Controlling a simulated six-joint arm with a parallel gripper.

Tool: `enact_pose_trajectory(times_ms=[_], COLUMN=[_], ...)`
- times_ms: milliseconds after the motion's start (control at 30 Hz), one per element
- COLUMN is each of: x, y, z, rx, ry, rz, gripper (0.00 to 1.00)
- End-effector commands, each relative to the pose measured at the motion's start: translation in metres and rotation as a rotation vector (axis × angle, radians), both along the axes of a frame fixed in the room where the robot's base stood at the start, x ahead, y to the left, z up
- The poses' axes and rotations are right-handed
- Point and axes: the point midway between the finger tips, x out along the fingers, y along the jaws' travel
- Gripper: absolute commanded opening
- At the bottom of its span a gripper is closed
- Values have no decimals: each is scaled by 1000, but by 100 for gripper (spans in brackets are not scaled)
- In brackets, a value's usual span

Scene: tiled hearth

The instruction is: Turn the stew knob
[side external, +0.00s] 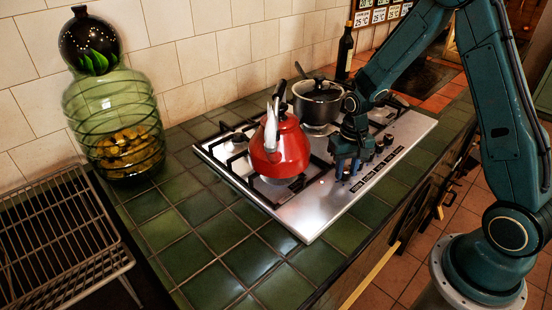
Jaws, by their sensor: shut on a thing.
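My gripper (348,176) points down at the front strip of the steel hob (312,217). Its fingers are closed around a control knob, which they mostly hide. I cannot read the knob's label or its angle. Two dark knobs (384,143) stand uncovered in the row just to the right of my gripper. A dark lidded pot (317,107), likely the stew pot, sits on a burner behind my gripper. No flame can be made out under it.
A red kettle (287,150) stands on the hob close to the left of my gripper. A dark bottle (345,55) stands behind the pot. A green glass jar (124,145) and a wire rack (58,240) are at the left. The green tiles (215,262) in front are clear.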

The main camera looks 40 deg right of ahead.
Motion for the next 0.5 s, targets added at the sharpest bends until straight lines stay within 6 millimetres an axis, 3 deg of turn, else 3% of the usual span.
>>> enact_pose_trajectory(times_ms=[500], x=[1], y=[0], z=[1], rx=[-1], ry=[-3], rz=[-194], gripper=[7])
